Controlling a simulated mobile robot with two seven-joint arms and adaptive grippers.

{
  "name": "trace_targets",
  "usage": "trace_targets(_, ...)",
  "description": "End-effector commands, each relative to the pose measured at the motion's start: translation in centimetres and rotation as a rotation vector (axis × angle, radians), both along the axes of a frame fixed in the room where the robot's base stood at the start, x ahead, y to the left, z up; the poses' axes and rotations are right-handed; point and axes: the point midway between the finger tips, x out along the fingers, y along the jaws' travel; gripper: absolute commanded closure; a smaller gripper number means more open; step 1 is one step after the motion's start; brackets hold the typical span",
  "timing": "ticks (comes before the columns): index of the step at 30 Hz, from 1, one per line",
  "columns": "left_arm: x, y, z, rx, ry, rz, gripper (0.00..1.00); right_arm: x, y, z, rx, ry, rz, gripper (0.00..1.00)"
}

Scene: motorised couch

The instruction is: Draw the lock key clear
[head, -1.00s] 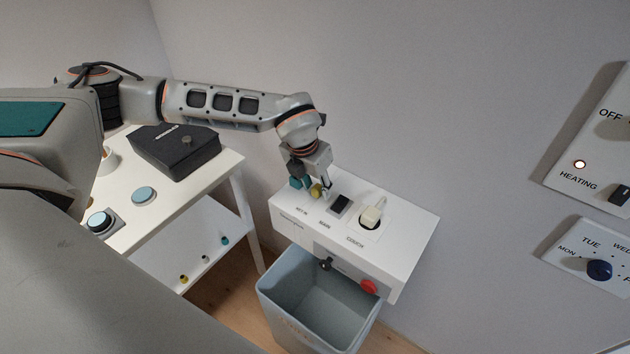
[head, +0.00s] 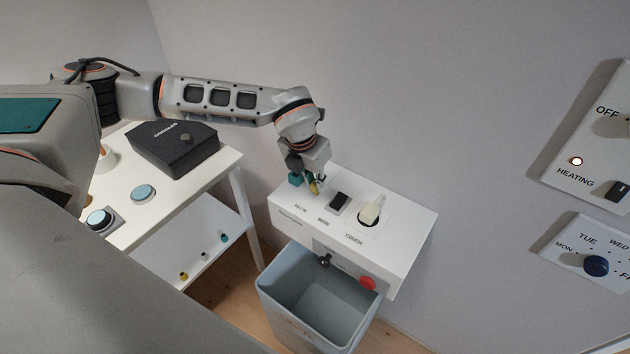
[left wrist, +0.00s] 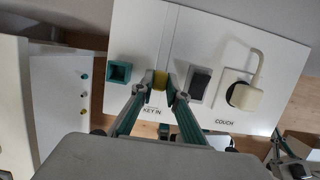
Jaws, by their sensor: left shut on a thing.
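The lock key shows as a small yellow piece (head: 314,188) at the left part of the white couch control box (head: 405,225), by the KEY IN label. My left gripper (head: 317,181) reaches down over it from above. In the left wrist view its two fingertips (left wrist: 161,87) are closed on the yellow key (left wrist: 160,79), one on each side. The fingertips hide the key's lower end, so I cannot tell whether it is still in its slot. A teal square socket (left wrist: 118,71) stands on the panel left of the key.
Right of the key are a black rocker switch (head: 338,202) and a white plug (head: 371,212) in the COUCH socket. A grey bin (head: 275,310) stands below, under a red button (head: 367,284). A white table (head: 170,195) with a black box (head: 175,150) is at left.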

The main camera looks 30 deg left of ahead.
Motion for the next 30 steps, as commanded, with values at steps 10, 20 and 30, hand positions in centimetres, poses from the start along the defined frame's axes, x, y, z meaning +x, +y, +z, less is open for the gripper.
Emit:
trace_targets(10,0.0,0.0,1.1,0.000,-0.001,0.000,1.00,0.0,0.0,0.6,0.000,-0.001,0.000,1.00)
trace_targets(20,0.0,0.0,1.9,-0.001,-0.001,0.000,1.00,0.0,0.0,1.1,0.000,-0.001,0.000,1.00)
trace_targets(30,0.0,0.0,2.8,0.000,0.000,0.001,1.00,0.0,0.0,1.4,0.000,0.000,0.000,1.00)
